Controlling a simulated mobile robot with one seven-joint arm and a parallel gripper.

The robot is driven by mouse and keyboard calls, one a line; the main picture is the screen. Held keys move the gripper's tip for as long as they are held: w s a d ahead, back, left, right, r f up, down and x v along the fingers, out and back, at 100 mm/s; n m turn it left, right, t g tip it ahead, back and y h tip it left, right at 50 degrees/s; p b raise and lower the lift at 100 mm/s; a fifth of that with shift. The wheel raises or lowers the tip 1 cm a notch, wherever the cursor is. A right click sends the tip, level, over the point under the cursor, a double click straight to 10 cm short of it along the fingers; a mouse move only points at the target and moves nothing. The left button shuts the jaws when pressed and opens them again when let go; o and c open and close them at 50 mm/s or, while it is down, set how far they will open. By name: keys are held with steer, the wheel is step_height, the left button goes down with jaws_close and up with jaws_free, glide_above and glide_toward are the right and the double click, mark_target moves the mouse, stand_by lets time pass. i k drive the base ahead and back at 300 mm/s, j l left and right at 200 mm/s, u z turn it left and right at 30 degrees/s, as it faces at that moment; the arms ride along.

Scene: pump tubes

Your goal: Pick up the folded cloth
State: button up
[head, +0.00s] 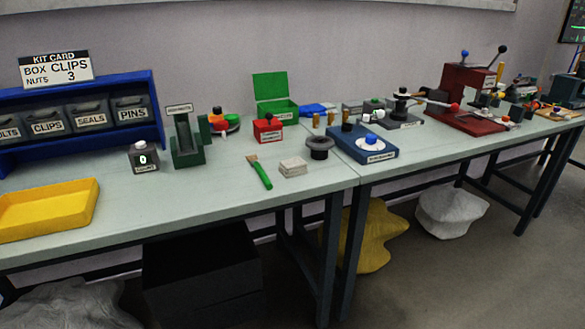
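A small pale beige stack (292,168), which looks like the folded cloth, lies flat on the grey-green workbench (215,195) near its front edge. A green-handled brush (261,173) lies just to its left, and a dark round flanged part (319,148) stands behind it to the right. Nothing rests on the stack. My gripper is not in view.
A yellow tray (48,209) sits at the left front. A blue rack of bins (80,115), a dark green stand (186,140), a red box (268,130) and a blue scale-like box (362,145) stand around. The bench between tray and brush is clear.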

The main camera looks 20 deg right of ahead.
mark_target(294, 166)
steer(key=z, duration=0.45)
steer(key=i+j+z, duration=0.1)
steer(key=j+z, duration=0.25)
steer(key=z, duration=0.15)
steer(key=j+z, duration=0.85)
steer(key=j, duration=0.5)
steer(key=k+j, duration=0.1)
steer(key=j, duration=0.4)
steer(key=k+j, duration=0.1)
steer(key=j, duration=0.4)
steer(key=i+j, duration=0.2)
steer(key=i, duration=0.3)
steer(key=i+j, duration=0.15)
steer(key=i, duration=0.35)
steer(key=l+z, duration=0.05)
